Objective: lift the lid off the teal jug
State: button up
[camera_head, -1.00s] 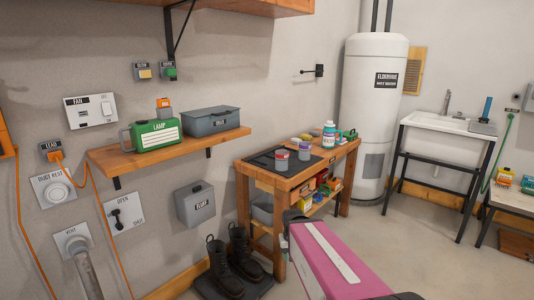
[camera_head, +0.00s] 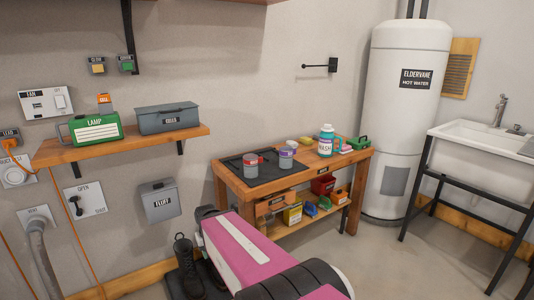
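The teal jug (camera_head: 326,141) stands upright at the back of the wooden workbench (camera_head: 313,172), right of its middle. It has a white label reading WASH and a pale lid (camera_head: 327,127) on top. The lid is on the jug. My pink and black arm reaches in from the bottom of the head view, in front of the bench. My gripper is not in view, so its opening and what it may hold are hidden.
Two grey cups, one with a red rim (camera_head: 250,165) and one with a purple rim (camera_head: 286,157), stand on a dark mat left of the jug. A green item (camera_head: 358,143) sits to its right. Black boots (camera_head: 186,268) stand on the floor at the bench's left.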

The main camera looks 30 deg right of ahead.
aim_at(327, 128)
jog(key=l+u, duration=0.2)
jog(key=l, duration=2)
